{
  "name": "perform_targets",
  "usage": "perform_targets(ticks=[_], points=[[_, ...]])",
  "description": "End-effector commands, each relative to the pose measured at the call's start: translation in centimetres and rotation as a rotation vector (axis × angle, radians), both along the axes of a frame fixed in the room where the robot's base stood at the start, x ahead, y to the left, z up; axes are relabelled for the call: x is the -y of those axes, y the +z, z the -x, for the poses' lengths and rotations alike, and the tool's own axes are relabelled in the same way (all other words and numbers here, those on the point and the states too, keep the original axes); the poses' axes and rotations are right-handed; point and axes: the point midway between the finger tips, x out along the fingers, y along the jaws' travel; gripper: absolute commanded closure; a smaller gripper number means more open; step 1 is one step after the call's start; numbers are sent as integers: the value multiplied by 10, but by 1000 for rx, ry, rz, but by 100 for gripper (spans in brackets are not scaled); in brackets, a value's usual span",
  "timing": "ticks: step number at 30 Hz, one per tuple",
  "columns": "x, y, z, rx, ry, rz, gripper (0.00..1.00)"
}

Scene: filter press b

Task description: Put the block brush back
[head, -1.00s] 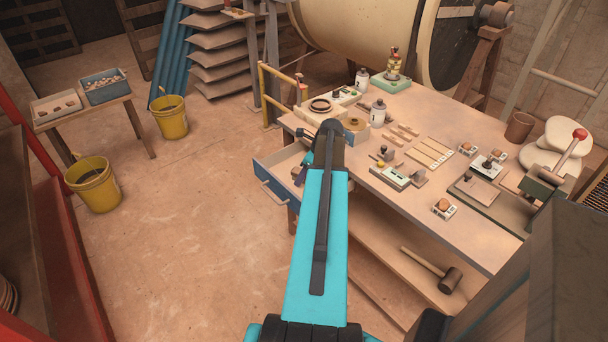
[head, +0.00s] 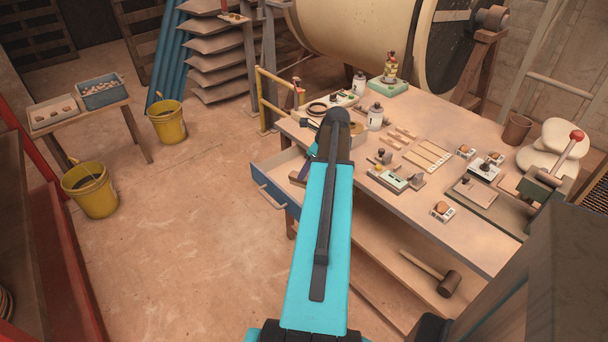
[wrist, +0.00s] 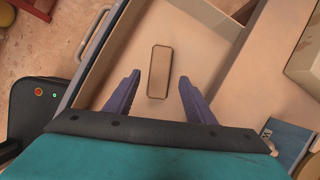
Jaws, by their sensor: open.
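The block brush is probably the flat tan rectangular block with a dark edge (wrist: 159,72), lying on the floor of the open drawer (wrist: 205,14) in the wrist view. My gripper (wrist: 158,82) is open over the drawer. Its two purple fingers stand left and right of the block's lower half, with a gap on each side. How far the fingertips are above the drawer floor I cannot tell. In the head view the blue-fronted drawer (head: 276,198) sticks out from the table's left end. My arm hides most of the drawer's inside and the gripper there.
The workbench (head: 452,220) right of the drawer carries small tools, bottles and trays. A mallet (head: 436,275) lies on its lower shelf. A yellow rail (head: 267,97) stands behind the drawer. Two yellow buckets (head: 91,190) stand at the left; the floor between is clear.

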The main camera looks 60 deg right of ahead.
Motion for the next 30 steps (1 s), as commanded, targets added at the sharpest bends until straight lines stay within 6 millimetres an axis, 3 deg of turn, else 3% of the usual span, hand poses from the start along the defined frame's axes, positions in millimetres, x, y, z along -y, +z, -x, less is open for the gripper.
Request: perform_targets(ticks=[13,30], points=[[2,48,20,0,0,1,50],[2,54,23,0,-1,0,50]])
